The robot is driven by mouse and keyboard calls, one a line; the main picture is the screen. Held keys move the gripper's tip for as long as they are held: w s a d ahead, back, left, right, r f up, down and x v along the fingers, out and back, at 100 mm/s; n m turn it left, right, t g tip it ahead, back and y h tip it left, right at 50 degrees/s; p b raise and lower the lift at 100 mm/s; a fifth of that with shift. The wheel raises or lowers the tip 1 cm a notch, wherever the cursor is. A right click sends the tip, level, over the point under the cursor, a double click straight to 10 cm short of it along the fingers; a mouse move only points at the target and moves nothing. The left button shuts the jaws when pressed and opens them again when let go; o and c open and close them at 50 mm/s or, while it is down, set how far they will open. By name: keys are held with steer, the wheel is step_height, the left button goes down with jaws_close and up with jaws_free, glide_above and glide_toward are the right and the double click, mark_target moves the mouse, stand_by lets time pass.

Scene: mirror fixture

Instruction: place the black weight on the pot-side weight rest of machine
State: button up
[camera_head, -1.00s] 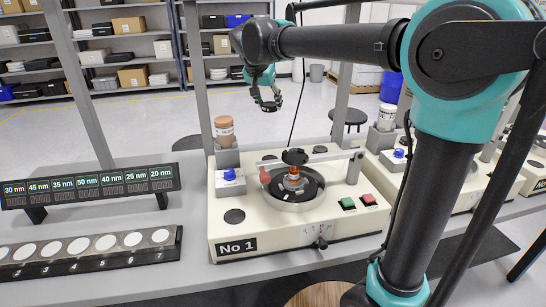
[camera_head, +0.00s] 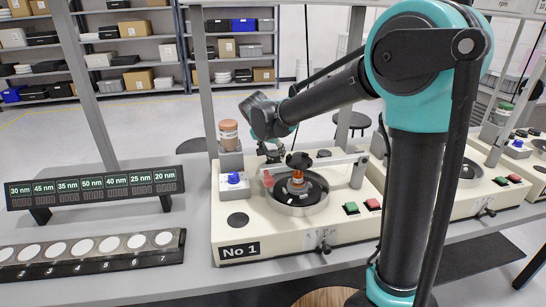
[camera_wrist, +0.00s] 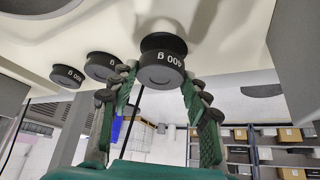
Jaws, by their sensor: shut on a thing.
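Machine No 1 (camera_head: 238,252) is a cream box with a round basin (camera_head: 322,199) holding an amber-topped pot (camera_head: 298,184). My gripper (camera_head: 272,155) is at the back of the machine, behind the basin. In the wrist view its green fingers (camera_wrist: 157,82) are shut on a black weight (camera_wrist: 163,68) marked 400 g. A dark round pad (camera_wrist: 163,41) shows right behind that weight; I cannot tell if they touch. Two other black weights (camera_wrist: 102,66) and (camera_wrist: 67,76) stand to its left. I cannot tell which spot is the pot-side rest.
A black disc (camera_head: 238,219) lies at the machine's front left. A brown-capped jar (camera_head: 229,134) and a blue-knobbed block (camera_head: 235,181) stand at its left side. A beam with a black knob (camera_head: 299,160) crosses above the pot. Other machines (camera_head: 475,190) stand to the right.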

steer(key=shift+f, duration=0.95)
steer(key=shift+f, duration=0.1)
steer(key=o, duration=1.5)
steer(key=v, duration=1.2)
